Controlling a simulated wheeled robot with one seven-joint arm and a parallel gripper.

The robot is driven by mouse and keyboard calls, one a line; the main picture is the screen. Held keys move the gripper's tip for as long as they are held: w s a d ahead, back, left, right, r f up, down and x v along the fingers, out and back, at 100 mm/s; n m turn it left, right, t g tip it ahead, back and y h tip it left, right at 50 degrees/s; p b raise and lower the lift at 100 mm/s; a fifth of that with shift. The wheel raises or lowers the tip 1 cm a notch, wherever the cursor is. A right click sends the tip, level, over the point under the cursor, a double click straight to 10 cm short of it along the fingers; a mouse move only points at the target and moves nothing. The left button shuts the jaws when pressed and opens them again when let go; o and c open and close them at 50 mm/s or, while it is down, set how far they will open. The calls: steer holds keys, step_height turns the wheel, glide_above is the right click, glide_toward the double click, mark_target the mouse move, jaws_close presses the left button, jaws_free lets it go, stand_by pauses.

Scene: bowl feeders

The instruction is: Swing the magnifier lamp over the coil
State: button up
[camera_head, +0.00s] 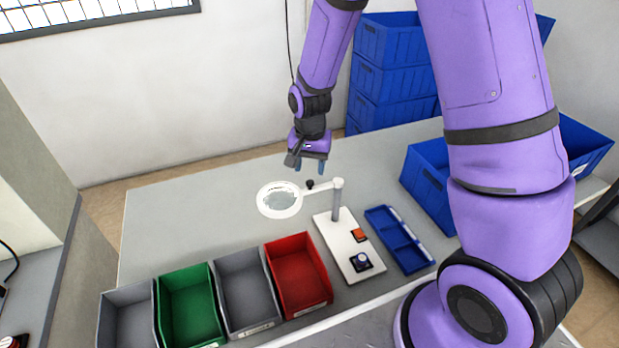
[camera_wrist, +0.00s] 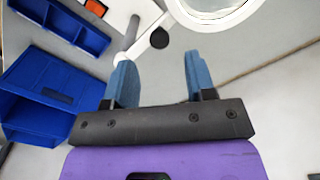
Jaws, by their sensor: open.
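The magnifier lamp (camera_head: 280,200) is a white ring with a clear lens on a short white arm. The arm joins a grey post (camera_head: 337,200) on a white base plate (camera_head: 340,245). A black knob (camera_head: 310,184) stands on the arm near the ring. In the wrist view the ring (camera_wrist: 205,12) is at the top and the knob (camera_wrist: 159,39) lies ahead of my fingers. My gripper (camera_head: 310,165) is open and empty, above and behind the lamp arm; its blue fingers (camera_wrist: 158,75) are apart. A dark round part on the base plate (camera_head: 361,261) may be the coil.
An orange-red part (camera_head: 359,235) is also on the base plate. A blue divided tray (camera_head: 400,240) and a blue bin (camera_head: 430,185) stand to the right. Grey, green (camera_head: 188,305) and red (camera_head: 298,275) bins line the front edge. The bench's back left is clear.

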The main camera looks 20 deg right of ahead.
mark_target(310, 182)
steer(key=shift+f, duration=2.35)
steer(key=shift+c, duration=0.5)
jaws_close()
